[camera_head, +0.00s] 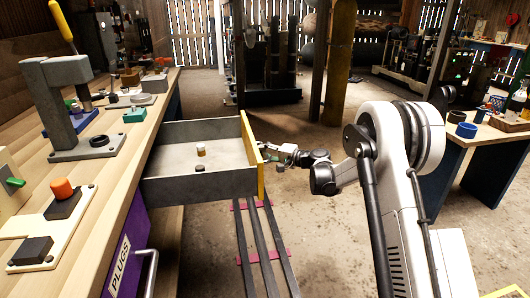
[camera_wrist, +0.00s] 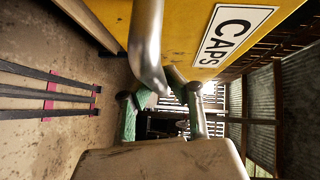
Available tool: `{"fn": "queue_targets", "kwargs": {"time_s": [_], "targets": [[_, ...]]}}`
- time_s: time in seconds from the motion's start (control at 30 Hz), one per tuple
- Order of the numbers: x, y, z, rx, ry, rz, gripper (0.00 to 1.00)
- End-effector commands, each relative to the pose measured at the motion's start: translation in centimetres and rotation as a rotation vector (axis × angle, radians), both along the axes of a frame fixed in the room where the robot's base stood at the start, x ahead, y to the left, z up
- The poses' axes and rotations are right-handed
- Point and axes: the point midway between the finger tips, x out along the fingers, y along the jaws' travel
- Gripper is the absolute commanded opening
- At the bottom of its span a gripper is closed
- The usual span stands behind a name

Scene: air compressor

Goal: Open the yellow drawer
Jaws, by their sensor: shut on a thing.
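The yellow drawer (camera_head: 205,187) stands well out from the workbench in the head view, with its grey walls and inside showing. Its yellow front (camera_wrist: 188,25) carries a CAPS label (camera_wrist: 233,35) in the wrist view. A curved metal handle (camera_wrist: 147,45) is fixed to this front. My gripper (camera_wrist: 163,86), with green fingers, is shut on the lower bend of the handle. In the head view my gripper (camera_head: 278,158) is at the outer side of the yellow front, which partly hides it. A small orange-brown cap (camera_head: 201,151) and a dark cap (camera_head: 199,168) lie in the drawer.
A purple PLUGS drawer (camera_head: 130,252) sits below in the workbench (camera_head: 128,170), its handle (camera_head: 150,270) sticking out. The bench top holds a grey press (camera_head: 58,100) and several fixtures. Dark rails (camera_head: 262,245) lie on the floor. Another table (camera_head: 490,132) stands at the right.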

Motion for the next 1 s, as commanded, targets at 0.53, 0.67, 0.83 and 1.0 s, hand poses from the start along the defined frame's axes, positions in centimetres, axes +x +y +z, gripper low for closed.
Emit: {"fn": "queue_targets", "kwargs": {"time_s": [0.53, 0.67, 0.83, 1.0], "targets": [[0.0, 0.0, 0.0, 0.0, 0.0, -0.001, 0.33], [-0.1, -0.3, 0.1, 0.0, 0.0, -0.001, 0.33], [-1.2, -1.9, 0.3, 0.001, 0.0, -0.002, 0.33], [-3.1, -4.7, 0.8, 0.001, 0.0, -0.003, 0.33]]}}
